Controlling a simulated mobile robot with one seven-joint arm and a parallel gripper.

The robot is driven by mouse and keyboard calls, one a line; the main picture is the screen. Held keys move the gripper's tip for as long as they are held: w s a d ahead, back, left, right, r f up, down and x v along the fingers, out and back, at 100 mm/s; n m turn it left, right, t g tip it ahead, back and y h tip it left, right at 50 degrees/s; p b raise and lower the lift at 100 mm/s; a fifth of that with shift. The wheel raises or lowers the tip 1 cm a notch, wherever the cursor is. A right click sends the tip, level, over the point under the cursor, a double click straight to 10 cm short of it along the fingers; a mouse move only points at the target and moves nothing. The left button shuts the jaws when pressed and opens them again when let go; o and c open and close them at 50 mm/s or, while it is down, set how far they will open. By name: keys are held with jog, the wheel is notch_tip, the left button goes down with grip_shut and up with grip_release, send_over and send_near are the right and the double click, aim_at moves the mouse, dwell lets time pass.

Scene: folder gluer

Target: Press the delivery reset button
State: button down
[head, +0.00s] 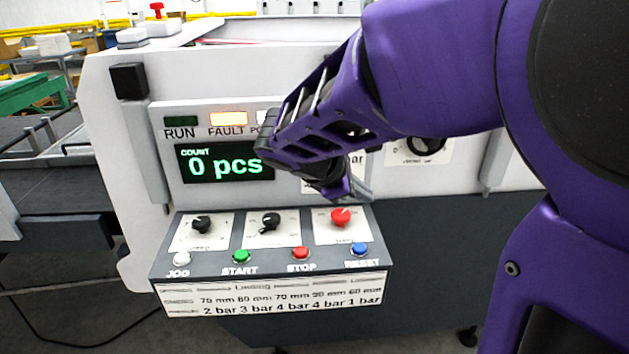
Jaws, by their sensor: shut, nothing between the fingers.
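The blue button (359,248) labelled RESET sits at the right end of the button row on the sloped control console (330,262). The word "delivery" is not readable on it. My gripper (357,191) is shut and empty, above the blue button in the picture and in front of the machine's upright panel. It appears apart from the button. My arm hides part of the upright panel.
White, green and red buttons (300,253) share the row. Two black knobs and a red knob (341,217) stand behind them. The FAULT lamp (228,118) glows orange. The display (224,163) reads 0 pcs. A black knob (426,146) is at right.

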aim_at(354, 249)
jog(key=shift+s+a+f, duration=0.15)
jog(key=shift+s+a, duration=0.15)
jog(key=shift+a, duration=0.1)
notch_tip(354, 249, down, 9)
jog(key=b, duration=0.6)
jog(key=shift+b, duration=0.3)
dwell(1.7)
jog(key=shift+f+b, duration=0.3)
jog(key=shift+b, duration=0.05)
jog(key=shift+f+b, duration=0.45)
jog(key=shift+f, duration=0.1)
dwell(0.8)
jog(key=shift+r+p, duration=0.8)
jog(key=shift+r, duration=0.15)
